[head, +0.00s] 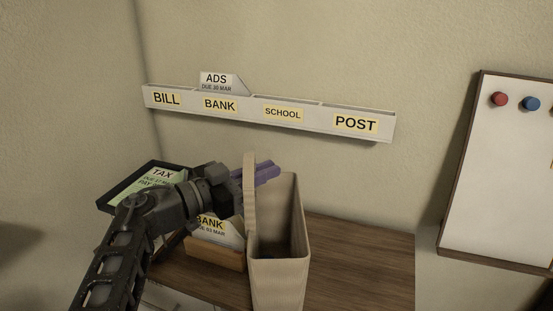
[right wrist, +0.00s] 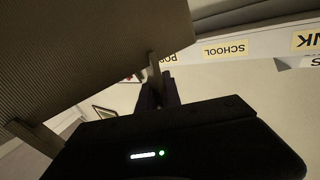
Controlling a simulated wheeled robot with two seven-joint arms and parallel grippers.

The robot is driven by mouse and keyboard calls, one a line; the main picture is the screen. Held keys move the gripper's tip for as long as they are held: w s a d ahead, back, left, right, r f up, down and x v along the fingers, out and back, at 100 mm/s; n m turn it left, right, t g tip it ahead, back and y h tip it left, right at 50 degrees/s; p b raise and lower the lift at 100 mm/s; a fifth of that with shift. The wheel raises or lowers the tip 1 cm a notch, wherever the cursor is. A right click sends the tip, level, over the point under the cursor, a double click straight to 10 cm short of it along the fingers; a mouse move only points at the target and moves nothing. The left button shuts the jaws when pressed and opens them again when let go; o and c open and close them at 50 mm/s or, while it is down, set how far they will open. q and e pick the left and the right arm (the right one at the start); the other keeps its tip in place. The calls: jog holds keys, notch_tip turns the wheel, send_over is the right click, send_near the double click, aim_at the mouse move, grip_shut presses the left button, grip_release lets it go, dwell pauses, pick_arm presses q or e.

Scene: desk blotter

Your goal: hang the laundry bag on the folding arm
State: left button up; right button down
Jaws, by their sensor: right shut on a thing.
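The laundry bag (head: 279,225) is a tall beige open-topped bag with a looped handle (head: 249,190), in the middle of the head view. It stands roughly upright and its bottom is cut off by the frame edge. My right gripper (head: 262,172) has purple fingers and is shut on the handle above the bag's opening. In the right wrist view the bag's ribbed side (right wrist: 80,50) fills the upper left, and its handle runs between the dark fingers (right wrist: 158,92). No folding arm can be made out in either view. My left gripper is not in view.
A wall rack (head: 270,115) has slots labelled BILL, BANK, SCHOOL and POST, with an ADS card (head: 217,82) in it. A dark tray (head: 118,198) with a TAX paper and a wooden holder (head: 215,256) with a BANK card are left.

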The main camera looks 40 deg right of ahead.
jog(key=shift+s+a, duration=0.5)
jog(key=shift+a, duration=0.2)
jog(key=shift+s+a, duration=0.45)
jog(key=shift+a, duration=0.2)
